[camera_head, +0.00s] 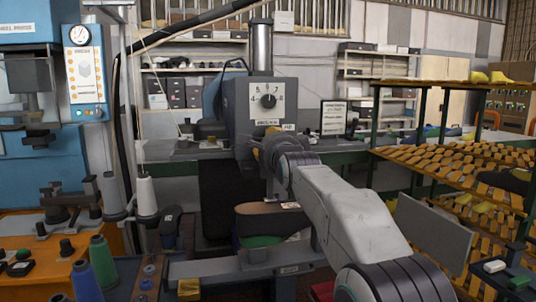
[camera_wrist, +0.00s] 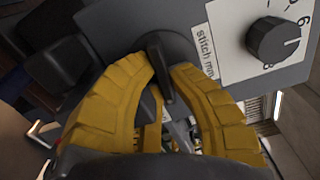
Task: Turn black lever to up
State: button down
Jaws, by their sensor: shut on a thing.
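The black lever (camera_wrist: 161,68) is mounted on the grey face of a machine (camera_wrist: 130,17). In the wrist view it runs from its round pivot down between my two yellow fingers. My gripper (camera_wrist: 163,72) is shut on the lever, with a fingertip on each side of it. In the head view my gripper (camera_head: 268,147) is at the front of the grey machine head (camera_head: 240,127), just below its dial plate, and the lever is hidden there.
A black dial knob (camera_head: 268,101) sits on a white plate above my gripper and also shows in the wrist view (camera_wrist: 272,40). Thread cones (camera_head: 147,193) stand at the left. A rack of wooden lasts (camera_head: 455,160) stands at the right, near my arm.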

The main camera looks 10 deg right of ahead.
jog(key=n, duration=0.3)
jog(key=shift+r+n+b, duration=0.1)
jog(key=shift+n+b, duration=0.2)
jog(key=shift+n, duration=0.1)
jog(key=n, duration=0.3)
jog(key=shift+r+n, duration=0.15)
jog(key=shift+n, duration=0.15)
jog(key=shift+r+n, duration=0.1)
jog(key=shift+n, duration=0.4)
jog(key=shift+s+r+n, duration=0.1)
jog(key=shift+r+n, duration=0.15)
jog(key=shift+n, duration=0.05)
jog(key=c, duration=1.1)
grip_release()
jog(key=shift+d+f, duration=0.1)
jog(key=shift+c, duration=0.2)
jog(key=shift+f, duration=0.2)
